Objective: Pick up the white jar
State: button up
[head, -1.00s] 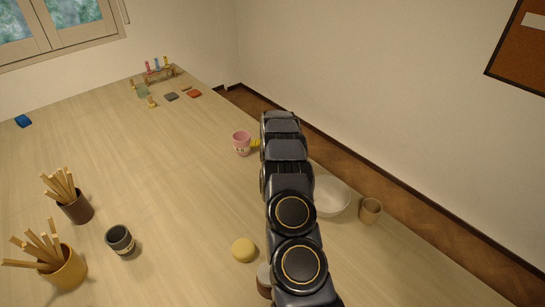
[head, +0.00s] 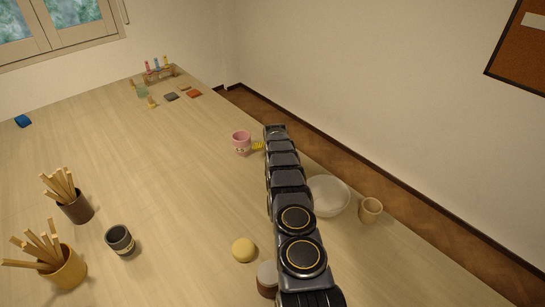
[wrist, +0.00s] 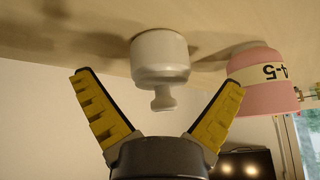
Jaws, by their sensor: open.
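The white jar (wrist: 160,58) shows in the wrist view, which is upside down: the jar stands on the table at the top of the picture, its lid knob pointing down toward my gripper. My gripper (wrist: 159,80) is open and empty, with one yellow-padded finger on each side of the jar's line. The jar sits between the fingertips in the picture; I see no contact. In the head view my arm hides the jar, and only a bit of yellow finger shows beside the pink cup.
A pink cup (head: 241,142) stands close by; it also shows in the wrist view (wrist: 264,92) right of the jar. A white bowl (head: 330,196) and tan cup (head: 370,209) stand right of my arm. A yellow round object (head: 243,250) lies left of it.

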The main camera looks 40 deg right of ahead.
jog(key=shift+x, duration=0.8)
jog(key=shift+s, duration=0.1)
jog(key=c, duration=1.2)
